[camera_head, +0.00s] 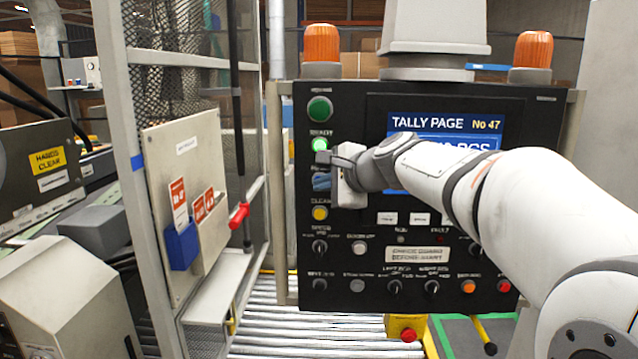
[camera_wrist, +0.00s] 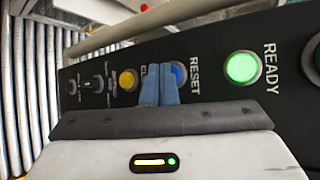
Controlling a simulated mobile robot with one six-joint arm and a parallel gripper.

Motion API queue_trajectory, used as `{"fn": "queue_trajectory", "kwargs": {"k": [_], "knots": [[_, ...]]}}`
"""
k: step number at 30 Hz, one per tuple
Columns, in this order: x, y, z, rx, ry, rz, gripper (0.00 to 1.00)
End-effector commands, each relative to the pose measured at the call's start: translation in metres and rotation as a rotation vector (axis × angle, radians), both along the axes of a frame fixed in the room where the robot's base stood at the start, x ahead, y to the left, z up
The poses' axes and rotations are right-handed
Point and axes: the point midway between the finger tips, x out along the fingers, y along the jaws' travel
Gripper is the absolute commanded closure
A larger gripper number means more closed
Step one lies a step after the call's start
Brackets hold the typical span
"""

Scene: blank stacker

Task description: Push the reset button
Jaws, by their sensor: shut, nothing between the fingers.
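The blue reset button (camera_wrist: 178,73) sits on the black control panel (camera_head: 349,285), beside its RESET label (camera_wrist: 195,70) in the wrist view. My gripper (camera_head: 320,182) is shut and empty, with its blue fingers (camera_wrist: 159,84) together. In the wrist view the fingers stand in front of the panel between the yellow clear button (camera_wrist: 127,79) and the blue button, covering part of the blue one. In the head view the fingers and hand hide the reset button. I cannot tell whether the fingertips touch the panel.
The lit green READY lamp (camera_head: 319,144) is just above the fingers, with a larger green button (camera_head: 320,109) higher up. The yellow clear button (camera_head: 320,213) is below. Several knobs and small buttons fill the lower panel. A mesh guard frame (camera_head: 182,80) stands to the left.

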Motion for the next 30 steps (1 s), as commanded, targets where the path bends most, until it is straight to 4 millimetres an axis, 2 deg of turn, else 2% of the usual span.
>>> {"fn": "queue_trajectory", "kwargs": {"k": [6, 17, 30], "knots": [[-0.012, 0.001, -0.001, 0.000, 0.000, 0.000, 1.00], [-0.014, 0.001, -0.001, 0.001, 0.000, 0.001, 1.00], [-0.055, 0.003, -0.001, 0.000, -0.001, 0.003, 1.00]]}}
